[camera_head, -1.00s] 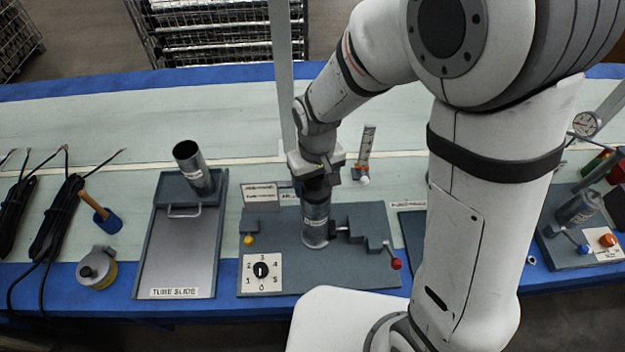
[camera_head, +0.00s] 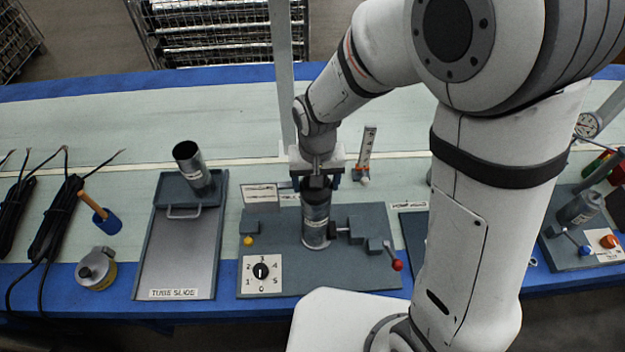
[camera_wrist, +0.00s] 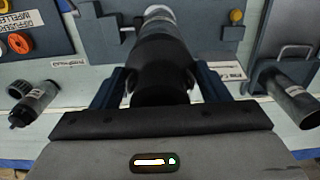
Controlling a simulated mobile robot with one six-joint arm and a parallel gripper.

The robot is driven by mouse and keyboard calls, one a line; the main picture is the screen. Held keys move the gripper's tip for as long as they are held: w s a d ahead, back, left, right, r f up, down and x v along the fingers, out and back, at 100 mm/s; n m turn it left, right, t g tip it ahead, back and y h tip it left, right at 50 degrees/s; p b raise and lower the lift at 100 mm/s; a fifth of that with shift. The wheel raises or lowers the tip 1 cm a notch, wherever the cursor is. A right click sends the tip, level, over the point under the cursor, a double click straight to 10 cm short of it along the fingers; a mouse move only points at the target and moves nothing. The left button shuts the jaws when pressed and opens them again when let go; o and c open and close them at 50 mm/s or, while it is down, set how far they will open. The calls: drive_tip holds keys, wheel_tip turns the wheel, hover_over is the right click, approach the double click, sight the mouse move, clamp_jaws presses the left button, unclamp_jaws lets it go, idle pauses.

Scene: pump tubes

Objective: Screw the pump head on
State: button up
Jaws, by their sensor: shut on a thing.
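The steel pump tube (camera_head: 316,222) stands upright in the fixture on the grey bench plate (camera_head: 285,280). A black pump head (camera_head: 316,184) sits at its top end; I cannot tell how far it is threaded. My gripper (camera_head: 317,178) is above the tube, pointing down, shut on the head. In the wrist view the dark head (camera_wrist: 160,78) is between the two blue-grey fingers of my gripper (camera_wrist: 160,88), with the tube (camera_wrist: 158,18) beyond it. The joint between head and tube is partly hidden.
The plate carries a numbered dial (camera_head: 262,271), a yellow knob (camera_head: 248,240) and a red-knobbed lever (camera_head: 397,265). Another tube (camera_head: 194,167) stands on the tube slide (camera_head: 180,265) at left. A test stand (camera_head: 590,245) is at right. My arm hides part of the bench.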

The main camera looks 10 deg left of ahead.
drive_tip(key=shift+m, duration=1.7)
drive_tip(key=shift+a+m+b, duration=0.1)
drive_tip(key=shift+m+b, duration=0.25)
drive_tip(key=shift+m, duration=1.35)
drive_tip(key=m, duration=0.3)
drive_tip(key=o, duration=0.8)
drive_tip(key=shift+o, duration=0.2)
